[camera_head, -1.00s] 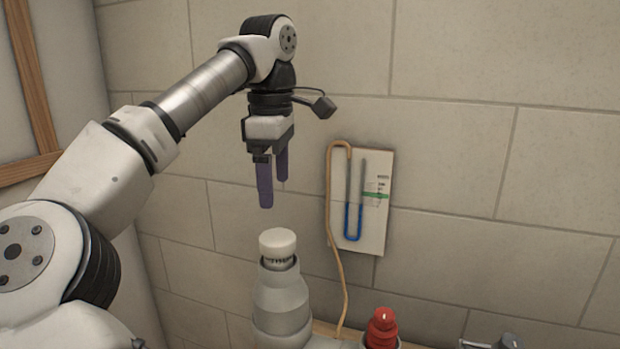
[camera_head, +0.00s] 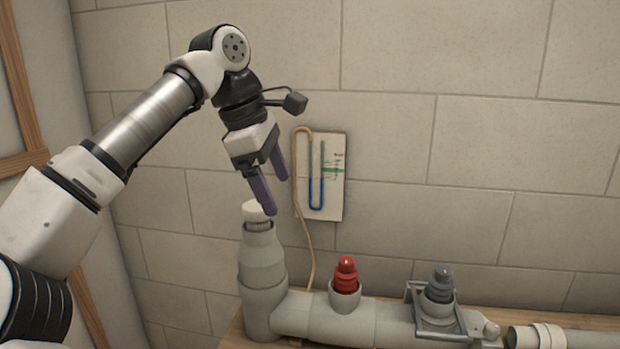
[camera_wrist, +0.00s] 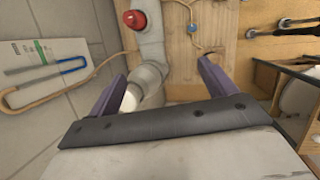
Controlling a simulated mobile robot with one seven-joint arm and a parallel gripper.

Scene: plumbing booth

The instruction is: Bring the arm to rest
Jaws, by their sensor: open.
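My gripper (camera_head: 274,186) is open and empty, with two purple fingers pointing down and slightly right. In the head view it hangs in front of the wall, near the white cap (camera_head: 259,210) on top of the grey upright pipe (camera_head: 262,270). In the wrist view the two fingers (camera_wrist: 158,82) are spread wide. The upright pipe (camera_wrist: 150,78) shows between them, and the white cap (camera_wrist: 131,99) is beside the left finger. Nothing is held. The gap between fingers and cap cannot be judged exactly.
A manometer board (camera_head: 333,190) with a tan hose (camera_head: 302,225) is on the tiled wall. A red plug (camera_head: 345,275) and a grey plug (camera_head: 440,284) sit on the horizontal pipe (camera_head: 385,325) on a wooden bench. The wall area above the pipe at right is clear.

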